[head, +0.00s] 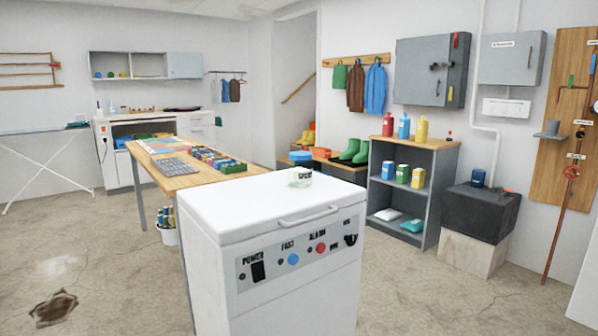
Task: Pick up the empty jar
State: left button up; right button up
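A small clear jar (300,178) with dark lettering on it stands on the far part of the white chest's lid. It looks like glass, and the lettering is too small to read surely. I cannot tell whether anything is inside it. The white chest (250,207) stands close in front of me, its lid shut, with a handle and a control panel (300,253) on the front. Neither of my grippers is in view.
A wooden table (181,183) with a keyboard and coloured boxes stands behind the chest. A grey shelf (440,190) with bottles and cans is at right, beside a dark box (481,212). A dark hole (54,308) is in the floor at left; bare floor lies around it.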

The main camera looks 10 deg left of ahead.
aim_at(300, 173)
jog(key=i+l+u, duration=0.2)
jog(key=i+l, duration=0.15)
jog(key=l, duration=0.25)
jog(key=i+l+u, duration=0.25)
jog(key=l, duration=0.4)
jog(key=i+l+u, duration=0.1)
jog(key=l, duration=0.25)
jog(key=i+l+u, duration=0.1)
jog(key=i+l, duration=0.15)
jog(key=l, duration=0.1)
